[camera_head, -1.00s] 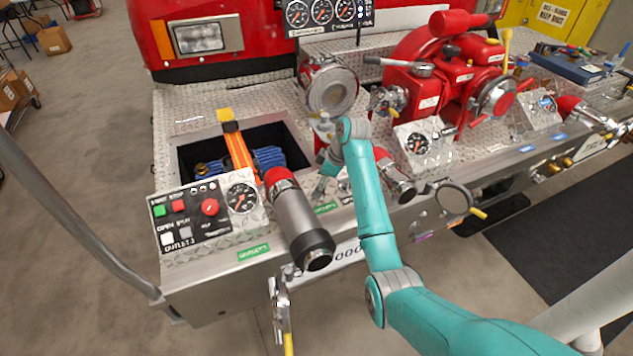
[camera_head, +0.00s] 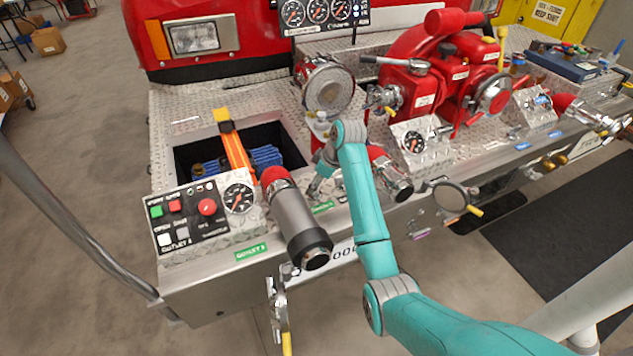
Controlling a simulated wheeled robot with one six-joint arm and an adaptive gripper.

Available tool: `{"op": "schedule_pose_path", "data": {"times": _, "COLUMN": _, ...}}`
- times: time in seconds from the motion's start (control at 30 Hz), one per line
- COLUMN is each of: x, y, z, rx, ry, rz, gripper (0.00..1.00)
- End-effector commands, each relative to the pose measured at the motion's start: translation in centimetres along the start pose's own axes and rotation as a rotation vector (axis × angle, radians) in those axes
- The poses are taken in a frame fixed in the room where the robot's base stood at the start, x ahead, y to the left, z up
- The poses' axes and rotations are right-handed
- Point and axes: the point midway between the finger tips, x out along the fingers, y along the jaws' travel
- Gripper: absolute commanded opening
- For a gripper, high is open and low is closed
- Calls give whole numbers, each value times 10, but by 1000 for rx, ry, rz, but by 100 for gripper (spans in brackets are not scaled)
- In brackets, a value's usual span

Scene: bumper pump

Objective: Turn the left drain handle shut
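A metal lever handle with a yellow tip (camera_head: 279,305) hangs below the front edge of the bumper at the left, beneath the grey outlet pipe with a red collar (camera_head: 302,225). It points roughly straight down, and its lower end is near the picture's bottom edge. A second yellow-tipped lever (camera_head: 474,210) sticks out under the bumper farther right. My teal arm reaches up from the lower right, and my gripper (camera_head: 318,187) is over the bumper deck, right of the grey pipe and well above the left lever. Its fingers are small and partly hidden, so their opening is unclear.
The control panel (camera_head: 187,218) and a gauge (camera_head: 238,198) sit left of the pipe. An open bin (camera_head: 185,165) with blue hose is behind them. The red pump (camera_head: 455,75) stands at the right.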

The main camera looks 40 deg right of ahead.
Motion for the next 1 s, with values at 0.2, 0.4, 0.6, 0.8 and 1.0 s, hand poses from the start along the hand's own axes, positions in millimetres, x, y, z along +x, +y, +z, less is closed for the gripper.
{"op": "schedule_pose_path", "data": {"times": 0.2, "x": 1, "y": -2, "z": 0, "rx": 185, "ry": -2, "rz": 76, "gripper": 32}}
{"op": "schedule_pose_path", "data": {"times": 0.4, "x": 1, "y": -3, "z": 0, "rx": 354, "ry": -2, "rz": 147, "gripper": 32}}
{"op": "schedule_pose_path", "data": {"times": 0.6, "x": 1, "y": -3, "z": 0, "rx": 496, "ry": -3, "rz": 205, "gripper": 32}}
{"op": "schedule_pose_path", "data": {"times": 0.8, "x": 1, "y": -4, "z": 0, "rx": 595, "ry": -3, "rz": 247, "gripper": 32}}
{"op": "schedule_pose_path", "data": {"times": 1.0, "x": 1, "y": -3, "z": 0, "rx": 651, "ry": -3, "rz": 270, "gripper": 32}}
